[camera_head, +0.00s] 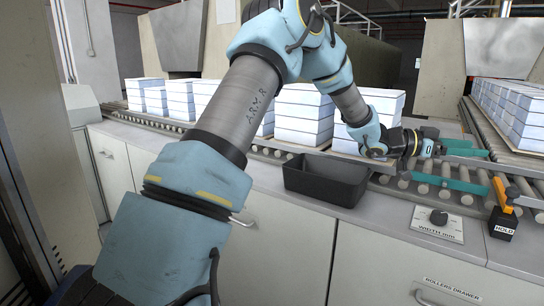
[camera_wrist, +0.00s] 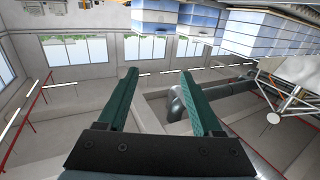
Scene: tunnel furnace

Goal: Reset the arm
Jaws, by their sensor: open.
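My gripper (camera_head: 462,166) is at the right of the head view, held over the roller conveyor (camera_head: 400,184) and pointing right. Its two green fingers are spread apart with nothing between them. In the wrist view the two green fingers (camera_wrist: 160,100) also stand wide apart and empty. My arm crosses the middle of the head view and hides part of the conveyor and some of the stacks behind it.
Stacks of white blocks (camera_head: 304,115) stand along the conveyor, with more stacks (camera_head: 510,100) on the right line. A black open bin (camera_head: 325,190) sits at the counter's front. A width knob (camera_head: 438,218) and an orange-levered hold switch (camera_head: 503,222) are at right.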

